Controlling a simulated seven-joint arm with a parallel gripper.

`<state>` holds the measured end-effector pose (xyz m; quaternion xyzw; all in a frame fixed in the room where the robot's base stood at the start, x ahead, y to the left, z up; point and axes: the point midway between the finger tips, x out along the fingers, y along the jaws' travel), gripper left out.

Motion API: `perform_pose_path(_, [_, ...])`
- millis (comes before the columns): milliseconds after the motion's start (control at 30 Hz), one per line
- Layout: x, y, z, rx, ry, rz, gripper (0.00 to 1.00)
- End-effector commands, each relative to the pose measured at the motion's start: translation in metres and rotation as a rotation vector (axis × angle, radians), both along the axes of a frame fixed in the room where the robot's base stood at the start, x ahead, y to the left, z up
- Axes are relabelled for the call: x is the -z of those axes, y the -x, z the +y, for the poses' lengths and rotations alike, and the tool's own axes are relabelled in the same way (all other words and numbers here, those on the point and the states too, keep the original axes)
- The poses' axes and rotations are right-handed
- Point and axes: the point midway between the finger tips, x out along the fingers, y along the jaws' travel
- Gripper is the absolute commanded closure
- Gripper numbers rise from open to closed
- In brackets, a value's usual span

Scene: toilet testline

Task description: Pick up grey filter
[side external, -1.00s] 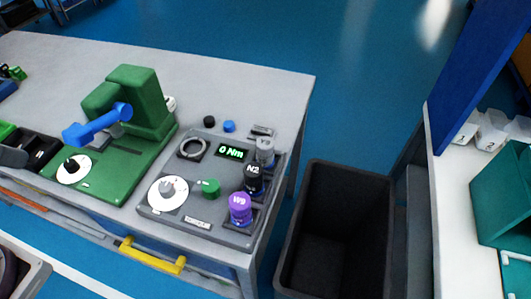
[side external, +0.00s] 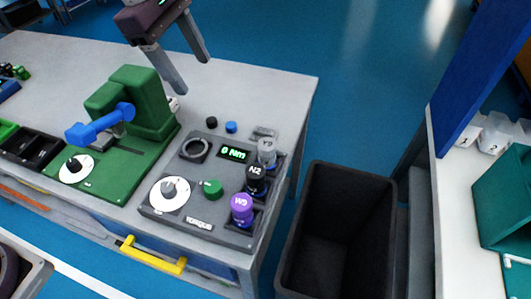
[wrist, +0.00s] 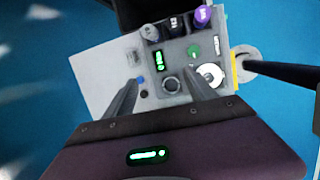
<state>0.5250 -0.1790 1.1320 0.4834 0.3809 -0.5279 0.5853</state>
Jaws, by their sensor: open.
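The grey filter (side external: 266,152) is a short grey cylinder standing upright at the back right of the grey torque tester (side external: 212,222). It is the farthest in a row with the black N2 filter (side external: 256,179) and the purple filter (side external: 242,208). In the wrist view the grey filter (wrist: 150,33) shows beyond my fingers, left of the dark one. My gripper (side external: 192,73) is open and empty, in the air at the top of the side view, up and left of the grey filter and apart from it. Its spread fingers (wrist: 160,82) show in the wrist view.
A green press (side external: 138,105) with a blue lever stands left of the tester. A black button (side external: 211,122) and a blue button (side external: 231,127) are behind the tester. A dark bin (side external: 335,235) stands right of the table. The table's back right is clear.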

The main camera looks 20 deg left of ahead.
Motion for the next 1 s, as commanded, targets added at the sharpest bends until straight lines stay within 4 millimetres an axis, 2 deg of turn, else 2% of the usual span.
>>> perform_pose_path(33, [0.032,-0.021,-0.026,-0.112,-0.012,0.059,0.35])
perform_pose_path(100, [0.074,-0.042,-0.06,-0.288,-0.027,0.119,0.35])
perform_pose_path(200, [0.128,-0.054,-0.102,-0.47,-0.053,0.167,0.35])
perform_pose_path(300, [0.163,-0.055,-0.128,-0.572,-0.072,0.187,0.35])
perform_pose_path(333, [0.169,-0.054,-0.133,-0.592,-0.075,0.191,0.35])
perform_pose_path(500, [0.194,-0.054,-0.14,-0.625,-0.079,0.198,0.35])
perform_pose_path(700, [0.228,-0.055,-0.127,-0.626,-0.081,0.199,0.35])
perform_pose_path(800, [0.244,-0.056,-0.128,-0.623,-0.08,0.197,0.35])
perform_pose_path(1000, [0.25,-0.057,-0.129,-0.622,-0.078,0.196,0.35])
